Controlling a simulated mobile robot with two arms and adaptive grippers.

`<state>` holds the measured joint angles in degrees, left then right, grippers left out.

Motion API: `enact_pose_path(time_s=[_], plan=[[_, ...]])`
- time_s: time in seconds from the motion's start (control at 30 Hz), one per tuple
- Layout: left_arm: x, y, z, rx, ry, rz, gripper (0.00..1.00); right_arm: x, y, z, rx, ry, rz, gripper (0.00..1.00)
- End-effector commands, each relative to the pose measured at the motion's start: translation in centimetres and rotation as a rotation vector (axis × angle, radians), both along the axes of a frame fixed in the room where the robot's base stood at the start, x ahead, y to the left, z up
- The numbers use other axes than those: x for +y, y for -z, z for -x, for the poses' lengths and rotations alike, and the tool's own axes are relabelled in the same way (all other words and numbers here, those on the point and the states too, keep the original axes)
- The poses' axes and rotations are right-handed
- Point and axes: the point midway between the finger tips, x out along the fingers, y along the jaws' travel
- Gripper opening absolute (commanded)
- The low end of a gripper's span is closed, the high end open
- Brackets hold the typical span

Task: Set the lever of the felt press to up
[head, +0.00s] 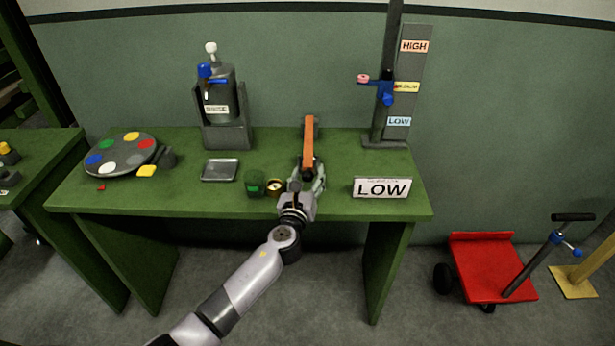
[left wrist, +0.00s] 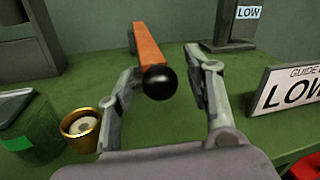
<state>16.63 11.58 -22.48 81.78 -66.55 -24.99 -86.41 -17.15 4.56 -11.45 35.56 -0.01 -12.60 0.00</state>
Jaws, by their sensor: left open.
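An orange bar (head: 309,140), which looks like the press lever, stands out near the middle of the green table. In the left wrist view the orange bar (left wrist: 147,45) ends in a black ball knob (left wrist: 160,82) facing the camera. My left gripper (head: 308,180) is at the near end of the bar. In the left wrist view its open fingers (left wrist: 168,90) stand on either side of the knob, with gaps showing. The base of the bar is hidden, and the head view does not show the knob clearly. My right gripper is in no view.
A "LOW" sign (head: 382,188) stands close to the right of my gripper. A green container (head: 256,184) and a brass cup (head: 275,187) stand close on the left. A post with a blue clamp (head: 385,92) rises behind right. A grey tray (head: 219,170) lies further left.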

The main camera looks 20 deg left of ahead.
Motion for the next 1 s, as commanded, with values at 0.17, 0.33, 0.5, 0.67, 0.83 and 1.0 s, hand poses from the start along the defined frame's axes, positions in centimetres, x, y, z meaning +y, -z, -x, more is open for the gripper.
enact_pose_path(time_s=[0.17, 0.33, 0.5, 0.67, 0.83, 1.0], plan=[[0.00, 0.00, 0.03, 0.000, 0.000, 0.000, 0.44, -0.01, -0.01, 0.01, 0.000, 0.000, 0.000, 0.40], [-0.01, 0.01, 0.05, 0.000, 0.000, 0.000, 0.33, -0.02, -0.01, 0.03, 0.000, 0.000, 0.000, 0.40], [-0.04, 0.00, 0.06, 0.000, 0.001, 0.000, 0.21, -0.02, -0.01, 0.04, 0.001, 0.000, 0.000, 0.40], [-0.09, -0.01, 0.05, 0.000, 0.002, 0.001, 0.11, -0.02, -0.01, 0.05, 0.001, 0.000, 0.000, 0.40], [-0.14, -0.02, 0.06, -0.001, 0.003, 0.001, 0.00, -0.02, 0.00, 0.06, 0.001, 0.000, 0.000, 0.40], [-0.19, -0.03, 0.06, -0.001, 0.004, 0.002, 0.00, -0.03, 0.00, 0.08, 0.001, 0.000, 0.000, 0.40]])
